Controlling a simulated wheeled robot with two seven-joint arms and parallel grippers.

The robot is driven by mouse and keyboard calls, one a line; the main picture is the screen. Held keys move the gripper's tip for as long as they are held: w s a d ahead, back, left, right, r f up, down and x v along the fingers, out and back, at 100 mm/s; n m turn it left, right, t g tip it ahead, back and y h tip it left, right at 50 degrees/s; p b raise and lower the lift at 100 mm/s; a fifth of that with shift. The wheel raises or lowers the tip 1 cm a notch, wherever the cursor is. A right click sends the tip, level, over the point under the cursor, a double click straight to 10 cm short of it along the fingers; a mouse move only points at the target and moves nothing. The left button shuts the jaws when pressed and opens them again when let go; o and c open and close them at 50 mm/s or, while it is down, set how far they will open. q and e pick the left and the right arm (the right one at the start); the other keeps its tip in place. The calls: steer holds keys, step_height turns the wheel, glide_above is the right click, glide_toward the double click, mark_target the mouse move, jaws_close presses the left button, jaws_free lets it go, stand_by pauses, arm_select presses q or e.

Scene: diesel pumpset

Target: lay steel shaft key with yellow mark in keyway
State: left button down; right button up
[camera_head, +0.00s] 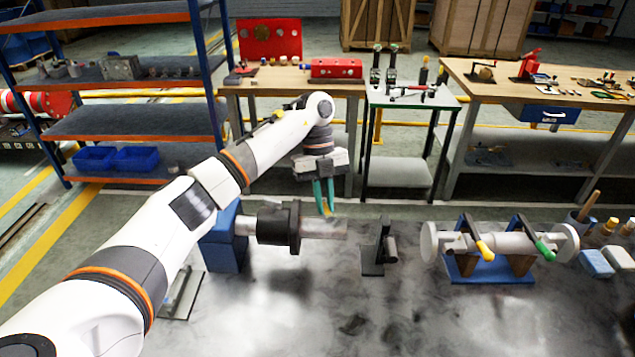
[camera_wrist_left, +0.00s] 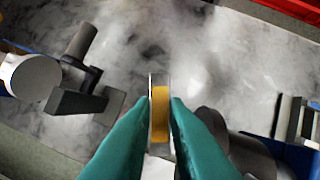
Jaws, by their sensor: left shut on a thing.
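My left gripper (camera_head: 324,197) points down over the free right end of a steel shaft (camera_head: 325,228). Its green fingers are shut on the steel shaft key, whose yellow mark (camera_wrist_left: 159,112) shows between the fingertips in the left wrist view. The key is held on edge, seen end-on. The shaft runs from a blue block (camera_head: 223,243) through a black coupling (camera_head: 279,228). The keyway cannot be made out; the fingers hide much of the shaft in the wrist view. I cannot tell whether the key touches the shaft. My right gripper is not in view.
A small dark stand (camera_head: 374,262) is just right of the shaft end. Further right, a steel roller with yellow and green handles rests on a blue cradle (camera_head: 490,270). Blue-and-white blocks (camera_head: 597,263) lie at the far right. The front of the metal bench is mostly clear.

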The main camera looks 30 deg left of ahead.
mark_target(324, 200)
arm_select(q)
steer(key=n, duration=0.2)
steer(key=n+t, duration=0.1)
steer(key=shift+w+a+r+h, duration=0.2)
steer(key=shift+w+a+h, duration=0.05)
steer(key=shift+a+h, duration=0.1)
steer(key=n, duration=0.1)
steer(key=n+t, duration=0.1)
steer(key=n, duration=0.1)
steer(key=a+n+p, duration=0.1)
steer(key=shift+w+r+n+t+h, duration=0.15)
steer(key=shift+w+n+t+h, duration=0.1)
steer(key=shift+w+n+t, duration=0.15)
steer(key=n, duration=0.1)
steer(key=n+t, duration=0.1)
steer(key=n, duration=0.1)
steer(key=shift+w+a+r+n+t, duration=0.2)
steer(key=shift+a+n+t, duration=0.1)
steer(key=shift+a, duration=0.1)
steer(key=shift+w+a+n+t, duration=0.1)
steer(key=shift+w+n+t, duration=0.1)
steer(key=shift+n, duration=0.45)
steer(key=shift+w+a+n+t, duration=0.1)
steer(key=shift+n+t, duration=0.1)
steer(key=shift+n, duration=0.45)
steer(key=shift+p, duration=0.4)
steer(key=shift+f+b, duration=0.35)
steer(key=shift+f, duration=0.45)
steer(key=shift+f+b, duration=0.8)
steer(key=shift+f, duration=1.3)
